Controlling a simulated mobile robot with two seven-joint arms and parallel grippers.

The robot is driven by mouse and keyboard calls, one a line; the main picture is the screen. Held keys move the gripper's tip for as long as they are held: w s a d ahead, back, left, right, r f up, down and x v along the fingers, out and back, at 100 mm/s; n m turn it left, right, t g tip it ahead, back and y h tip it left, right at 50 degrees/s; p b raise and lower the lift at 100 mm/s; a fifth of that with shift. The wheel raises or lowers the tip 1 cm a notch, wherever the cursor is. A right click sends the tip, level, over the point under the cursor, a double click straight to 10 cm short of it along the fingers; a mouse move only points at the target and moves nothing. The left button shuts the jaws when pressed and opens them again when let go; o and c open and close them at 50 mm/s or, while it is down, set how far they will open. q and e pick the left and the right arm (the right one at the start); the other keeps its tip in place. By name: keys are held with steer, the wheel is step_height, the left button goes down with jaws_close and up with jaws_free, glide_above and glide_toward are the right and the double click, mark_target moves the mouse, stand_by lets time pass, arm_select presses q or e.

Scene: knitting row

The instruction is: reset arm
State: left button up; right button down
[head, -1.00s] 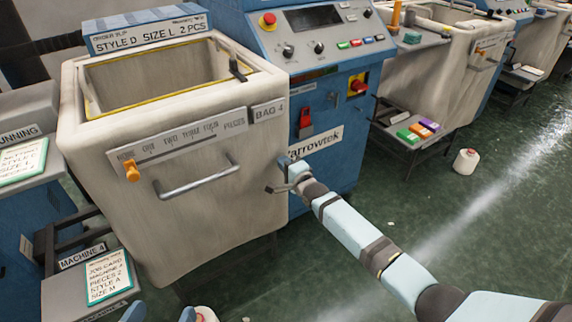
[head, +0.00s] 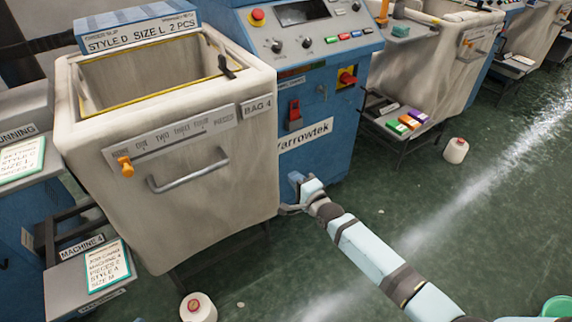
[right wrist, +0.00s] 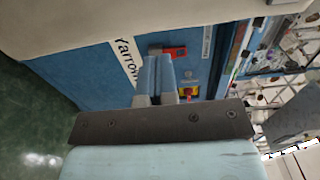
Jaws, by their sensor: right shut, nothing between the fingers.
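My right arm reaches in from the lower right of the head view. Its gripper (head: 291,194) is beside the lower right corner of the cream bin marked BAG 4 (head: 210,195), in front of the blue machine (head: 325,160). In the right wrist view the two blue fingers (right wrist: 157,80) are together with nothing between them, and the blue machine front (right wrist: 90,75) lies beyond them. I cannot tell from the head view whether the gripper touches the bin. My left gripper is not in view.
The bin has a grey handle (head: 188,171) and an orange slider knob (head: 125,166). A card shelf (head: 75,282) stands at lower left. White yarn cones stand on the floor at the bottom (head: 198,308) and at right (head: 455,150). Green floor (head: 400,200) is open at right.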

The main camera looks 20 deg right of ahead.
steer(key=shift+v, duration=0.9)
